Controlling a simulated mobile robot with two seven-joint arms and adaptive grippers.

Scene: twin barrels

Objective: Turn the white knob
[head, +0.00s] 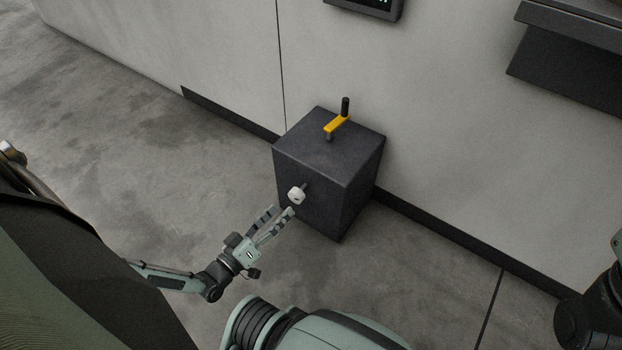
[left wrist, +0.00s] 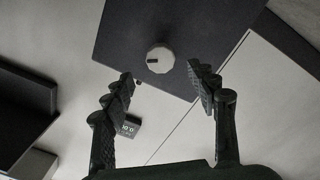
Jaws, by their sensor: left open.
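The white knob (head: 296,195) sticks out from the front face of a dark grey box (head: 348,201) that stands on the floor against the wall. In the left wrist view the knob (left wrist: 160,59) is round with a dark mark, and lies ahead of and between the fingertips. My left gripper (head: 279,212) is open and empty, just in front of the knob and slightly below it in the head view. The fingers (left wrist: 161,82) appear apart from the knob in the left wrist view. Of my right arm, only a part shows at the right edge; its gripper is out of view.
A yellow crank with a black handle (head: 338,122) stands on top of the box. A dark panel with a display (head: 372,8) and a dark shelf (head: 565,70) are on the wall. The floor (head: 130,130) left of the box is clear.

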